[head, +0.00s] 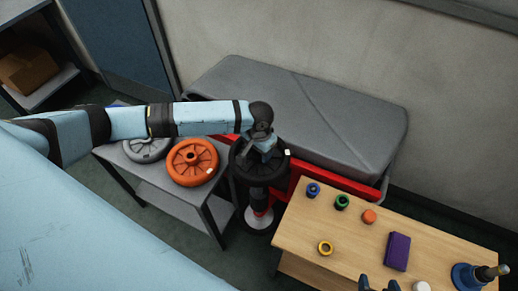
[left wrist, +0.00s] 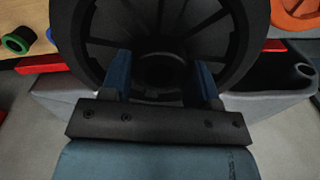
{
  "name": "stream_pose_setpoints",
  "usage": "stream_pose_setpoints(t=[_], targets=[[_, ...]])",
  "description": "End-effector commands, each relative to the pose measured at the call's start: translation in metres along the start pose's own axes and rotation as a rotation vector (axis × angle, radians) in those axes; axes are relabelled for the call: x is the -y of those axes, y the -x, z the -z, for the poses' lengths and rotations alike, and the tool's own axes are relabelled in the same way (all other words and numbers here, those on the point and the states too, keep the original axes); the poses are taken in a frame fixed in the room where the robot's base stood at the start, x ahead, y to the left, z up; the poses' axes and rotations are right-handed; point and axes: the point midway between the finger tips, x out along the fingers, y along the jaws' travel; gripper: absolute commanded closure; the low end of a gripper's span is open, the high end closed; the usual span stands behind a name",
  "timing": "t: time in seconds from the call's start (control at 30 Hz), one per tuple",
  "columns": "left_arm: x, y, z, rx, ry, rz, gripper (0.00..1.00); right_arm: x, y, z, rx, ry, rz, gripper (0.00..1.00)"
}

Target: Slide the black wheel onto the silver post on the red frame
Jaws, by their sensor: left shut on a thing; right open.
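My left gripper (head: 262,150) is shut on the black wheel (head: 281,169), gripping it at its hub from above. In the left wrist view, the two blue fingers (left wrist: 162,76) are on either side of the hub, and the spoked wheel (left wrist: 160,22) fills the upper middle. The wheel is over the front of the red frame (head: 335,189). The silver post cannot be made out; the wheel and gripper may hide it. I cannot tell whether the wheel is around the post. My right gripper (head: 378,286) is open and empty at the bottom edge, partly out of view.
A grey tank (head: 310,110) lies behind. A grey cart (head: 190,200) holds an orange wheel (head: 192,162) and a grey wheel (head: 147,149). A wooden table (head: 355,247) at right bears coloured rings, a purple block (head: 397,251) and a blue-based part (head: 470,276).

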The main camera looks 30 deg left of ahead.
Motion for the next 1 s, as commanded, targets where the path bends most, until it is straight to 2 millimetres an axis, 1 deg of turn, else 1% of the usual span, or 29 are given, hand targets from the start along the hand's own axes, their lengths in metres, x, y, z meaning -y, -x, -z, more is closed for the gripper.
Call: stream_pose_setpoints(t=[0.27, 0.6, 1.0], targets=[[0.000, 0.001, 0.001, -0.002, 0.000, -0.001, 0.73, 0.000, 0.001, 0.002, -0.003, 0.000, 0.000, 0.30], [0.000, -0.008, 0.001, -0.001, 0.001, -0.001, 0.73, 0.000, 0.003, 0.006, -0.006, 0.000, 0.000, 0.30], [0.000, -0.010, 0.001, -0.002, 0.000, -0.001, 0.73, 0.000, 0.002, 0.005, -0.004, 0.000, 0.000, 0.30]])
